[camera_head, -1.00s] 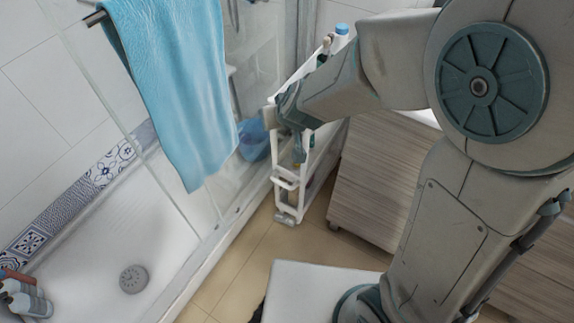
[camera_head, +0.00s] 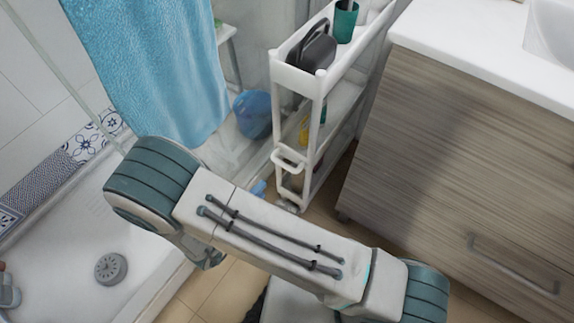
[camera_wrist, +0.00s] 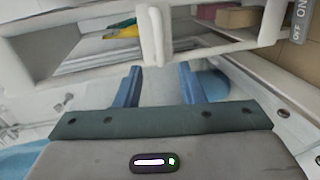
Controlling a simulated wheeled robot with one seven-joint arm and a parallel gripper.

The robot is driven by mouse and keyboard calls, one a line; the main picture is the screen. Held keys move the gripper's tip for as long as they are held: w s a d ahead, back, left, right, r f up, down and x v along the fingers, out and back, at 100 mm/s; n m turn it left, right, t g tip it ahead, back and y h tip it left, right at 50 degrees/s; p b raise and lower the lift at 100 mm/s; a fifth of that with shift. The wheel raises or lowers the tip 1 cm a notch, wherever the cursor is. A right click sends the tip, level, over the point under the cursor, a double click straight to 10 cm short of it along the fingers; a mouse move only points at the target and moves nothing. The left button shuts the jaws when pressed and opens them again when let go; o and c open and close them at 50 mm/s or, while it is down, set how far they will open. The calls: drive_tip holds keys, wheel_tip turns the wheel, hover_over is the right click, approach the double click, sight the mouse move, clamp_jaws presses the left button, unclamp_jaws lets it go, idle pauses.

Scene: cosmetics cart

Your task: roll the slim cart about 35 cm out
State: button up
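The slim white cart (camera_head: 319,105) stands upright between the glass shower side and the wood-fronted cabinet. A white loop handle (camera_head: 288,162) sits on its near end, at about mid-height. In the wrist view the cart's white frame (camera_wrist: 152,40) is close ahead, with a vertical white bar beyond the fingers. My gripper (camera_wrist: 160,68) has its two blue fingers apart with nothing between them. I cannot tell whether either finger touches the cart. In the head view my arm crosses below the cart, and my gripper is mostly hidden behind it.
The cabinet (camera_head: 455,135) stands close on the cart's right. A blue towel (camera_head: 150,70) hangs at left, above the shower tray (camera_head: 75,240). A blue bucket (camera_head: 254,113) is left of the cart. Bare floor (camera_head: 222,290) shows in front. A dark holder (camera_head: 312,50) and green cup (camera_head: 345,22) are on top.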

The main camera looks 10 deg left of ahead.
sight(284, 167)
drive_tip(key=b+x, duration=0.4)
drive_tip(key=x, duration=0.9)
drive_tip(key=shift+w+d, duration=0.25)
drive_tip(key=shift+w, duration=0.05)
clamp_jaws()
